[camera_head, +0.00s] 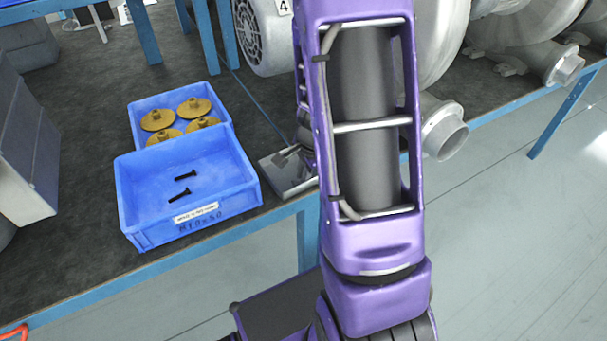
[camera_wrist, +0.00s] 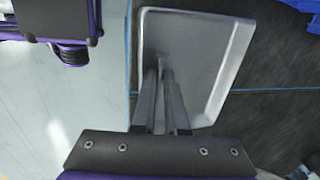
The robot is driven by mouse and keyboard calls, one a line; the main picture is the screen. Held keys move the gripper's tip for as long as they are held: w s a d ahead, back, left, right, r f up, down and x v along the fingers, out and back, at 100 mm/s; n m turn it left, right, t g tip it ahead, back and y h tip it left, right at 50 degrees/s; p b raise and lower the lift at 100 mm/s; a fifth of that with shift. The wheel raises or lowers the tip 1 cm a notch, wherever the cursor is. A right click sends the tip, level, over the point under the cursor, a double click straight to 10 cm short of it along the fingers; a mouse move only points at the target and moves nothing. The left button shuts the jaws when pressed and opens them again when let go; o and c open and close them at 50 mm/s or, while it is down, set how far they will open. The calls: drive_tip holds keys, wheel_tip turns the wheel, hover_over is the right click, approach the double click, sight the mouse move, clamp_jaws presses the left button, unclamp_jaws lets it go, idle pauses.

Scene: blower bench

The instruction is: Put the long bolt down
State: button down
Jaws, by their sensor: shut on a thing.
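My gripper (camera_wrist: 166,76) is shut on a thin grey piece, the long bolt (camera_wrist: 162,62), of which only a small part shows between the fingertips in the wrist view. The fingertips and bolt are over the shallow metal tray (camera_wrist: 222,68); I cannot tell whether the bolt touches its floor. In the head view the tray (camera_head: 291,187) lies at the bench's front edge, and my arm hides most of the gripper and the bolt.
A blue bin (camera_head: 235,199) with two black bolts (camera_head: 182,186) stands left of the tray. Behind it a blue bin (camera_head: 143,108) holds several brass-coloured flanged parts (camera_head: 158,120). Large grey blowers (camera_head: 264,37) stand behind and right of my arm.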

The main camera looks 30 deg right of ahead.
drive_tip(key=shift+s+f, duration=0.1)
drive_tip(key=shift+f, duration=0.3)
drive_tip(key=c, duration=1.2)
unclamp_jaws()
drive_tip(key=shift+s+f+b, duration=0.1)
drive_tip(key=shift+b, duration=0.2)
drive_tip(key=shift+c, duration=0.2)
drive_tip(key=shift+a, duration=0.1)
drive_tip(key=shift+s+f, duration=0.1)
drive_tip(key=shift+r+p, duration=0.7)
drive_tip(key=shift+p, duration=0.05)
drive_tip(key=p+v, duration=0.5)
drive_tip(key=v, duration=0.7)
drive_tip(key=shift+w, duration=0.3)
drive_tip(key=shift+r, duration=0.1)
